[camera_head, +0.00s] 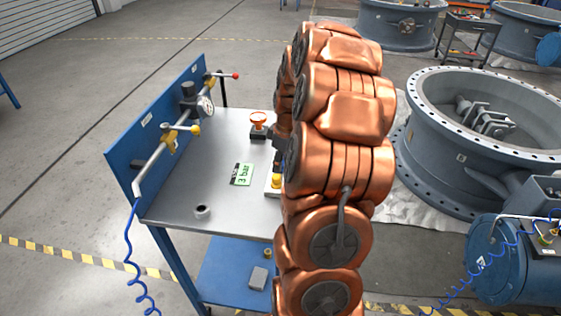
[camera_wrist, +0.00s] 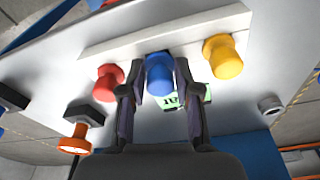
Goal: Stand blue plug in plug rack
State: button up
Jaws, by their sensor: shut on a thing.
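In the wrist view my gripper (camera_wrist: 157,68) is shut on the blue plug (camera_wrist: 159,78), with one dark finger on each side of it. The blue plug is in line between a red plug (camera_wrist: 108,84) and a yellow plug (camera_wrist: 223,58) at the white plug rack (camera_wrist: 150,38). Whether the blue plug is fully down in the rack cannot be told. In the head view my copper arm hides the blue and red plugs and most of my gripper; only the yellow plug (camera_head: 277,181) and an end of the rack (camera_head: 268,193) show beside it.
The bench (camera_head: 215,180) has a blue back panel (camera_head: 125,155) with a gauge and pipes. An orange-topped black block (camera_head: 258,125), a green "3 bar" card (camera_head: 242,174) and a grey ring (camera_head: 202,211) are on it. A large valve (camera_head: 470,140) stands at right.

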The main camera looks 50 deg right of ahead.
jog(key=shift+f, duration=0.15)
jog(key=o, duration=0.9)
jog(key=o, duration=0.5)
jog(key=shift+r, duration=3.85)
